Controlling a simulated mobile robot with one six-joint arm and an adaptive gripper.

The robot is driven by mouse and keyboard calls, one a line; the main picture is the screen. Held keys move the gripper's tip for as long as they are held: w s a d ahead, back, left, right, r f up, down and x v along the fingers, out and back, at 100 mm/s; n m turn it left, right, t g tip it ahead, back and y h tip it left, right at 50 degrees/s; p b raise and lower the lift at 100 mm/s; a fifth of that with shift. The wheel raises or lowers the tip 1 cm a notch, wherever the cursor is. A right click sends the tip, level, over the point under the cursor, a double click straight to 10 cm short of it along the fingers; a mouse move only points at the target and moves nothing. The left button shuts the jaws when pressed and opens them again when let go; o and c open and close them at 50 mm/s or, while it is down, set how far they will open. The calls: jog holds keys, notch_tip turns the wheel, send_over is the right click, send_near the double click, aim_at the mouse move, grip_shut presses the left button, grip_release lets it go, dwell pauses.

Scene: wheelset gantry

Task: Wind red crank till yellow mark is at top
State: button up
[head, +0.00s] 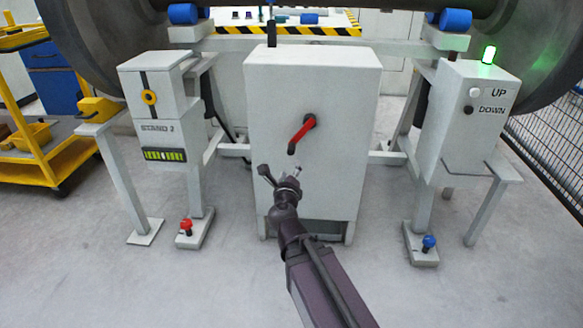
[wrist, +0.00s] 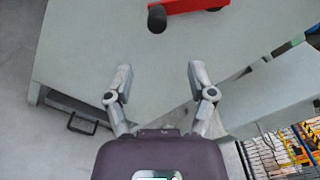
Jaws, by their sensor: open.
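The red crank (head: 301,130) is on the front of the grey central cabinet (head: 345,85). Its arm slants down and left from a dark hub (head: 310,119) to a dark handle (head: 291,149). In the wrist view, the red arm (wrist: 186,5) and dark handle (wrist: 157,18) show at the top edge, beyond the fingertips. My gripper (head: 281,172) is open and empty, just below the handle and apart from it; its spread fingers show in the wrist view (wrist: 159,70). I cannot make out a yellow mark on the crank; a yellow ring (head: 149,97) shows on the left stand box.
The left stand (head: 160,115) and the right UP/DOWN box (head: 470,130) flank the cabinet. A red knob (head: 187,226) and a blue knob (head: 429,242) sit on the stand feet. A yellow cart (head: 65,160) stands far left. The floor in front is clear.

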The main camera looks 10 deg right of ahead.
jog(key=c, duration=0.7)
jog(key=shift+w+a+r+m, duration=0.1)
jog(key=shift+w+m, duration=0.05)
jog(key=shift+m, duration=0.15)
grip_shut()
jog(key=w+a+r+n+g+h+p, duration=0.2)
jog(key=a+n+g+p, duration=0.1)
jog(key=n, duration=0.8)
jog(key=w+a+r+n+g+h+p, duration=0.1)
jog(key=a+n+p, duration=0.4)
jog(key=n, duration=0.6)
jog(key=w+a+r+n+g+h+p, duration=0.2)
jog(key=a+r+n+g+h+p, duration=0.2)
jog(key=n, duration=0.7)
jog(key=shift+w+a+g+p, duration=0.35)
jog(key=shift+a+g+p, duration=0.05)
jog(key=shift+g+p, duration=0.2)
